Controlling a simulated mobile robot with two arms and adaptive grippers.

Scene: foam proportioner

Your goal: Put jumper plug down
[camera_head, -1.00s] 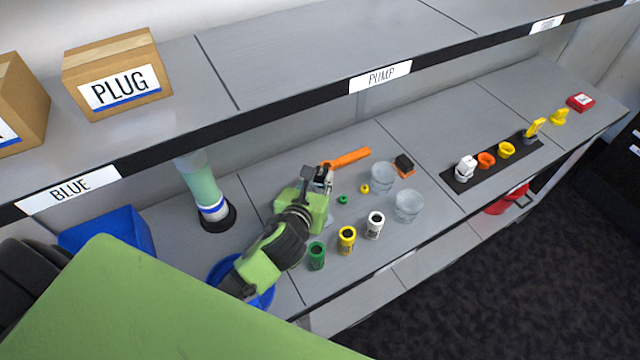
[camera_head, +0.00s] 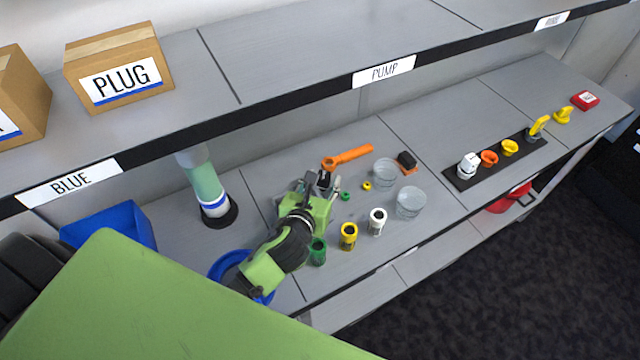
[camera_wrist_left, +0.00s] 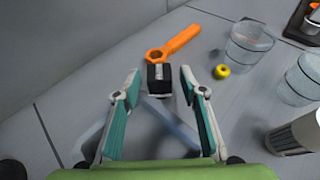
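The jumper plug appears to be the small black block (camera_wrist_left: 159,80) with a pale strip, in the middle of the left wrist view. It sits between the fingertips of my left gripper (camera_wrist_left: 159,90), with a visible gap on each side. The fingers are spread, so the gripper is open. In the head view my left gripper (camera_head: 321,186) is low over the lower shelf (camera_head: 290,150), and a small dark piece (camera_head: 324,178) shows at its fingers. Whether the block rests fully on the shelf is hard to tell. My right gripper is not in view.
An orange wrench (camera_head: 350,156) lies just beyond the gripper. Clear cups (camera_head: 410,203), a black-and-orange block (camera_head: 406,161), and green, yellow (camera_head: 348,235) and white cylinders stand to the right. A pale green tube (camera_head: 207,188) stands left. The upper shelf edge (camera_head: 280,105) overhangs behind.

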